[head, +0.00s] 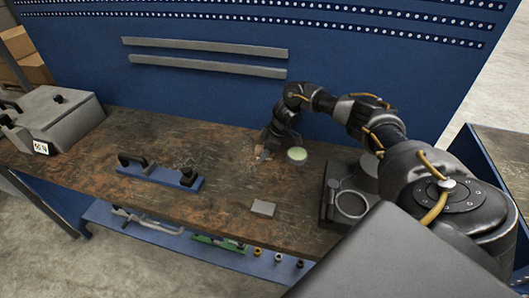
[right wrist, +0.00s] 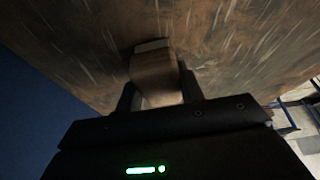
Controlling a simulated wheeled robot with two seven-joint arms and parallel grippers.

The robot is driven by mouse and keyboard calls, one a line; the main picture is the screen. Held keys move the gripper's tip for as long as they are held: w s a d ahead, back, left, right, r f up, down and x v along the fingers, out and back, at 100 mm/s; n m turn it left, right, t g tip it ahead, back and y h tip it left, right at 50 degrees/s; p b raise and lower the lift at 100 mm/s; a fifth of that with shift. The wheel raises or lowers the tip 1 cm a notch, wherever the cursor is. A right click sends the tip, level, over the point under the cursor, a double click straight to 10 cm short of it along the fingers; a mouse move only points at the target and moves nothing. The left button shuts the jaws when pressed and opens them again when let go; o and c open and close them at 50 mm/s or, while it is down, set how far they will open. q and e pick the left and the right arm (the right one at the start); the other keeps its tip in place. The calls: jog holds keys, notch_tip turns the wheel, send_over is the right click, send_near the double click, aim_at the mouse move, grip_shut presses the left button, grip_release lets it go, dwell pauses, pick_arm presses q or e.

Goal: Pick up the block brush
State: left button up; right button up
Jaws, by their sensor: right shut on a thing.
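The block brush (right wrist: 153,70) shows in the right wrist view as a brown block with a pale edge, between the two dark fingers of my right gripper (right wrist: 157,88). The gripper is shut on it, close over the wooden bench top. In the head view my right gripper (head: 268,150) reaches down to the back middle of the bench, and the brush (head: 261,156) is a small brownish patch there, mostly hidden by the gripper. I cannot tell whether the brush touches the bench. My left gripper is not in view.
A pale green round dish (head: 297,155) stands just right of the gripper. A dark microscope-like stand (head: 350,203) is further right. A grey block (head: 263,208) lies near the front edge. A blue handled bar (head: 158,176) and a grey case (head: 62,118) are left. The blue wall (head: 210,95) rises behind.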

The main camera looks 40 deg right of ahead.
jog(key=shift+r+b, duration=0.3)
jog(key=shift+r, duration=0.3)
jog(key=s+a+r+b, duration=0.1)
jog(key=s+a+r, duration=0.5)
jog(key=s+r, duration=0.5)
jog(key=shift+s+r+b, duration=0.35)
jog(key=shift+s+r, duration=0.05)
jog(key=shift+s, duration=0.45)
jog(key=o, duration=0.4)
jog(key=shift+c, duration=1.4)
